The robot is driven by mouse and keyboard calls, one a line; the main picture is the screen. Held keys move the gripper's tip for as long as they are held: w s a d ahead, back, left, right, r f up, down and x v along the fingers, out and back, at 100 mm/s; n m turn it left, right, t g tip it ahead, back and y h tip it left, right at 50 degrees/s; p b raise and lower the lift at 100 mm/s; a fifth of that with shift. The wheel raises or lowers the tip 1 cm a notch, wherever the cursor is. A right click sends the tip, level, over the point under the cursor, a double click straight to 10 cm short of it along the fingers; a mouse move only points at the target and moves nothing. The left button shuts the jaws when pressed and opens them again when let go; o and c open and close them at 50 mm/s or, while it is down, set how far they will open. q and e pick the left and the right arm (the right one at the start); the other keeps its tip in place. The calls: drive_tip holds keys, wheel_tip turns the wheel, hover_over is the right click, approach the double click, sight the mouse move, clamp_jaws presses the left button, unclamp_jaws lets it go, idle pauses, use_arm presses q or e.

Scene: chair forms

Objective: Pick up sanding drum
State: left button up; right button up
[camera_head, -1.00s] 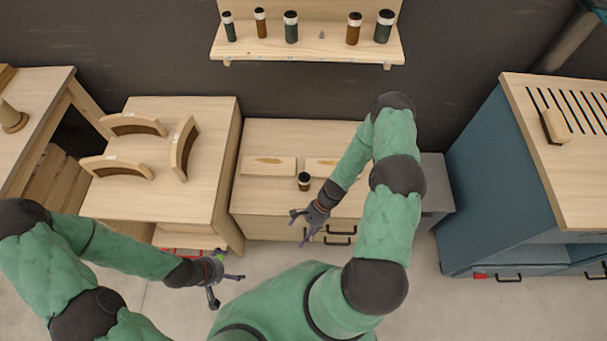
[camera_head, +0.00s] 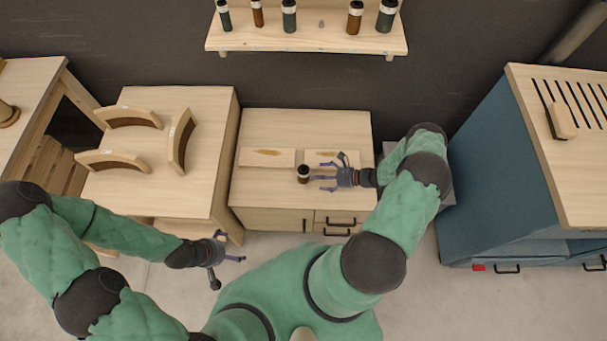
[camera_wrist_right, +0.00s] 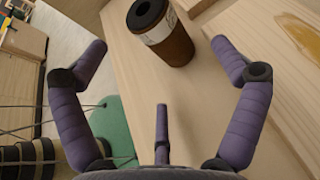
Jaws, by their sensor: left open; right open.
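The sanding drum (camera_head: 303,174) is a small brown cylinder with a pale band and a dark top. It stands upright on the low wooden cabinet (camera_head: 262,205) in the middle. My right gripper (camera_head: 322,177) is open just to the right of the drum, its fingers pointing left at it. In the right wrist view the drum (camera_wrist_right: 160,30) stands ahead of the open purple fingers (camera_wrist_right: 165,60), beyond their tips and apart from them. My left gripper (camera_head: 232,247) is open and empty, low in front of the left table.
Pale boards with amber patches (camera_head: 267,158) lie behind the drum. Several curved wooden pieces (camera_head: 181,140) stand on the left table (camera_head: 140,195). A shelf (camera_head: 310,38) above holds several similar cylinders. A blue cabinet (camera_head: 495,185) stands at the right.

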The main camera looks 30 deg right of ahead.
sight(306, 176)
drive_tip(key=shift+a+r+b+x, duration=0.15)
drive_tip(key=shift+b+x, duration=0.1)
drive_tip(key=shift+x, duration=0.8)
drive_tip(key=shift+r+b+x, duration=0.15)
drive_tip(key=shift+b+x, duration=0.1)
drive_tip(key=shift+x, duration=0.75)
drive_tip(key=shift+a+r+b+x, duration=0.15)
drive_tip(key=shift+b+x, duration=0.1)
drive_tip(key=shift+x, duration=0.8)
drive_tip(key=shift+d, duration=0.1)
drive_tip(key=c, duration=1.5)
drive_tip(key=shift+r, duration=0.1)
